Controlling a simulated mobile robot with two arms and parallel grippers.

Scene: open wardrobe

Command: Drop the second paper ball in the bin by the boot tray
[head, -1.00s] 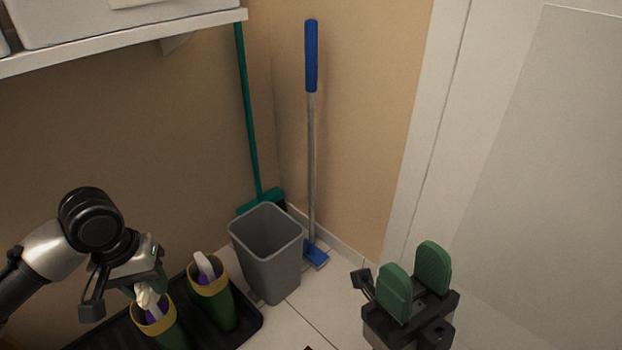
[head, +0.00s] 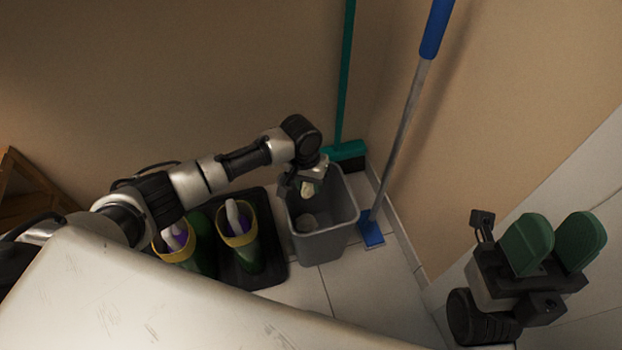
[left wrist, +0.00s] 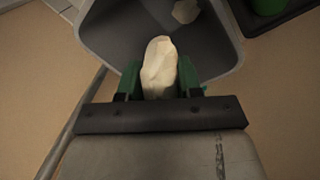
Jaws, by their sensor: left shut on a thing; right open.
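The grey bin (head: 325,247) stands on the floor beside the black boot tray (head: 268,274). My left gripper (head: 307,184) is shut on a pale paper ball (left wrist: 159,66) and holds it over the bin's opening. The bin also fills the top of the left wrist view (left wrist: 115,32). My right gripper (head: 552,242) is open and empty at the right, away from the bin.
Green boots with yellow rims (head: 239,240) stand on the tray, with items in their tops. A green broom (head: 345,150) and a blue-handled mop (head: 405,120) lean in the corner behind the bin. Tiled floor in front of the bin is clear.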

